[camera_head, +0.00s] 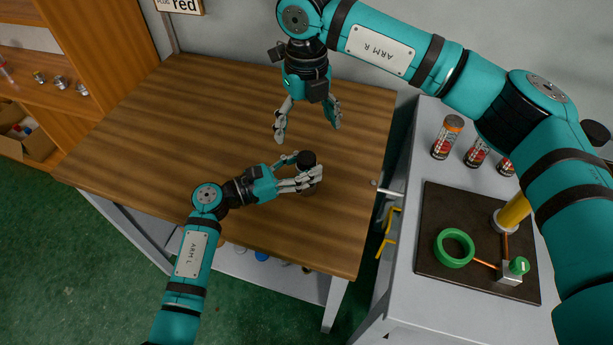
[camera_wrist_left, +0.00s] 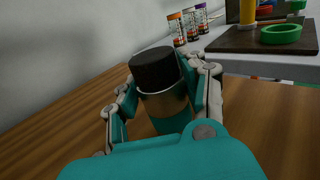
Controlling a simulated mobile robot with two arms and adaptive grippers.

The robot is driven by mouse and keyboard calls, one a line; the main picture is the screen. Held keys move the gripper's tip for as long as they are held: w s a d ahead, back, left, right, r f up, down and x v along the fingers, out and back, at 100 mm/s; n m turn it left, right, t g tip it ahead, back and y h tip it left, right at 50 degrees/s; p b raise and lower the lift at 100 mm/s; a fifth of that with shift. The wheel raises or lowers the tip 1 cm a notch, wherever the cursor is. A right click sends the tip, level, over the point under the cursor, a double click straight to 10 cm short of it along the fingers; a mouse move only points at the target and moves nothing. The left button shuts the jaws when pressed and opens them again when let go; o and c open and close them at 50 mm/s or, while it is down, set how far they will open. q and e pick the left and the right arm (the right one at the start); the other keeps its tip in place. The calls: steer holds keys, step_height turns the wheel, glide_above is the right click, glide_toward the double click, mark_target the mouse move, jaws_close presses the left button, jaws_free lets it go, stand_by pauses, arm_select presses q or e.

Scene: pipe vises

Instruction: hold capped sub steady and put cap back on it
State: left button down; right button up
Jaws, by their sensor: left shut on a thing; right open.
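The capped sub stands upright on the wooden table, a short cylinder with a black cap (camera_head: 306,159) on top. In the left wrist view the black cap (camera_wrist_left: 155,68) sits over a brownish metallic body (camera_wrist_left: 165,101). My left gripper (camera_head: 303,172) is shut around the body just below the cap, reaching in from the left. The fingers hide much of the body. My right gripper (camera_head: 307,130) points down with its fingers spread, empty, above the table and farther back than the cap.
The wooden table (camera_head: 190,130) is otherwise bare. A grey cabinet (camera_head: 403,300) to the right carries a dark board (camera_head: 450,210) with a green ring (camera_head: 454,248) and a yellow post (camera_head: 514,210). Wooden shelves (camera_head: 40,75) are at left.

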step_height(320, 180, up, 7)
steer(key=shift+r, duration=0.2)
arm_select(q)
steer(key=c, duration=0.6)
jaws_free()
steer(key=v, duration=1.2)
